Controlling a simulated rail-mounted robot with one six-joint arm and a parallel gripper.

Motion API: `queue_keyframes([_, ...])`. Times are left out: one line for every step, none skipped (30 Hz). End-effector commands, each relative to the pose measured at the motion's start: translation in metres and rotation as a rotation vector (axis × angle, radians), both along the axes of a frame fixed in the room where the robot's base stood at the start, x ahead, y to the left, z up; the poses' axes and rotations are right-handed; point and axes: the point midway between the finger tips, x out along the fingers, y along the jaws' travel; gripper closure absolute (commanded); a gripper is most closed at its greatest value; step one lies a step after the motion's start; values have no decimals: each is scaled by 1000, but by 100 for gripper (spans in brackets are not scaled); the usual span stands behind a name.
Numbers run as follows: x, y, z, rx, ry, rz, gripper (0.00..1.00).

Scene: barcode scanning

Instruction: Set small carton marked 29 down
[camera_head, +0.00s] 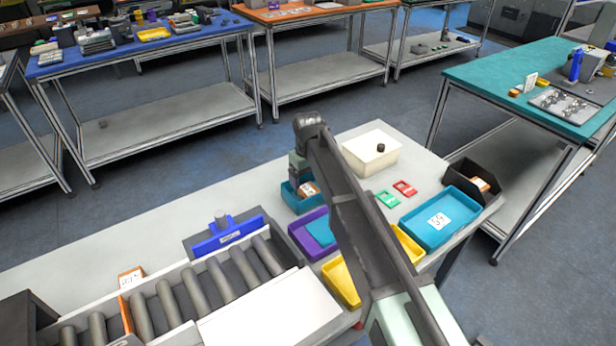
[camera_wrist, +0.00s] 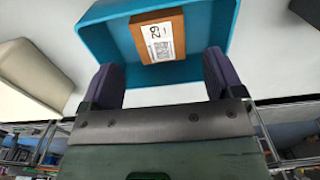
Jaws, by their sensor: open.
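The small carton marked 29 (camera_wrist: 160,37) is brown with a white label. In the head view the carton (camera_head: 308,189) shows in the small blue tray (camera_head: 291,199) beside my arm, and my gripper's fingers are hidden behind my wrist.
A purple tray (camera_head: 297,238) stands next to the small blue tray. A cream box (camera_head: 368,158) stands behind my arm. A roller conveyor (camera_head: 190,291) is at front left.

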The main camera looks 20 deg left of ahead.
Motion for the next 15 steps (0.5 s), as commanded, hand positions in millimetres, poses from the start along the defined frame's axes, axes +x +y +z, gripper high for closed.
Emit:
queue_keyframes([0,0,29,0,0,0,13])
queue_keyframes([0,0,37,0,0,0,13])
queue_keyframes([0,0,46,0,0,0,13])
queue_keyframes([0,0,52,0,0,0,13])
queue_keyframes([0,0,57,0,0,0,13])
queue_keyframes([0,0,61,0,0,0,13])
queue_keyframes([0,0,64,0,0,0,13])
queue_keyframes([0,0,66,0,0,0,13])
queue_keyframes([0,0,66,0,0,0,13])
queue_keyframes([0,0,66,0,0,0,13])
queue_keyframes([0,0,65,0,0,0,13])
queue_keyframes([0,0,64,0,0,0,13])
queue_keyframes([0,0,63,0,0,0,13])
queue_keyframes([0,0,63,0,0,0,13])
queue_keyframes([0,0,63,0,0,0,13])
